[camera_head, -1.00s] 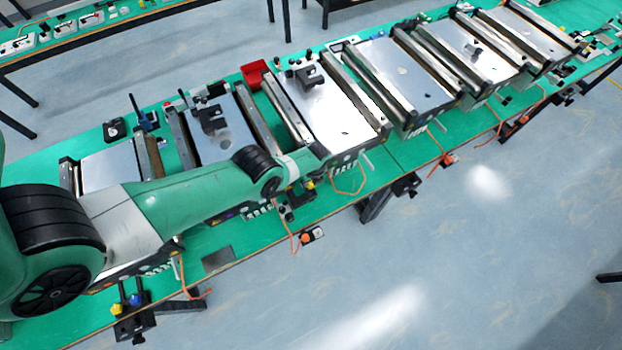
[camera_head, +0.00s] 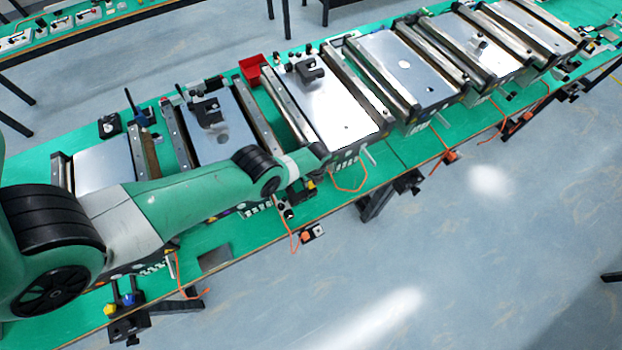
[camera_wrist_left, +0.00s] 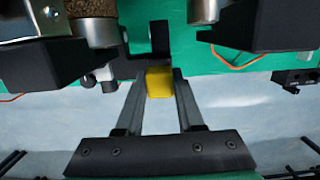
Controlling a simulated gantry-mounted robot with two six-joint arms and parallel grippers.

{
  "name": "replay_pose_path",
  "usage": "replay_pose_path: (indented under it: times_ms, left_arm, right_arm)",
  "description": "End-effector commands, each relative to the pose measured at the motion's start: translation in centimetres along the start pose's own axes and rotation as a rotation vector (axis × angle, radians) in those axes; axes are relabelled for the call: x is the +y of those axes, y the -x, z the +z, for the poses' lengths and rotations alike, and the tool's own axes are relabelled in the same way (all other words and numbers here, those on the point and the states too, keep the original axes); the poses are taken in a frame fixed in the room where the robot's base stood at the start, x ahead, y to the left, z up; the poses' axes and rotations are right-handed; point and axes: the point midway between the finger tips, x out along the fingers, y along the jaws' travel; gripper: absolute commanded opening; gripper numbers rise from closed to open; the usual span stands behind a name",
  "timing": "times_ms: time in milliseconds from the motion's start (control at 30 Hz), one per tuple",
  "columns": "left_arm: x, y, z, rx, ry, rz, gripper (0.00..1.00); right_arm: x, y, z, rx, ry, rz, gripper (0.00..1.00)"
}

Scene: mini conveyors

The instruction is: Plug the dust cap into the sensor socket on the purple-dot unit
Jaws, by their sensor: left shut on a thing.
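My left gripper is shut on a yellow block-like piece, probably the dust cap (camera_wrist_left: 160,82), clamped between the fingertips in the left wrist view. In the head view my left arm reaches across the front of the conveyor row, and the left gripper (camera_head: 305,188) is small and dark at the front edge of a unit. A dark bracket stands just beyond the cap in the wrist view; I cannot tell whether they touch. The sensor socket and the purple dot cannot be made out clearly. My right gripper is not in view.
Several mini conveyors with shiny plates (camera_head: 330,105) stand in a row on a green bench (camera_head: 70,312). A red bin (camera_head: 252,70) sits behind them. Dark housings flank the fingers in the wrist view. Orange cables hang along the front edge. The floor in front is clear.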

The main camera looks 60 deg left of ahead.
Motion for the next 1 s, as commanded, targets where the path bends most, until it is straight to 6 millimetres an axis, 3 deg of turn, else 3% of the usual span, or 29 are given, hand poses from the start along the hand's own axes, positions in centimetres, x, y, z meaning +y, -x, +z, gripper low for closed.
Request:
replay_pose_path:
  times_ms: [1000]
  left_arm:
    - [-0.01, -0.59, -0.09, 0.000, 0.000, 0.000, 0.00]
  right_arm:
    - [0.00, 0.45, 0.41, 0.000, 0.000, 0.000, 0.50]
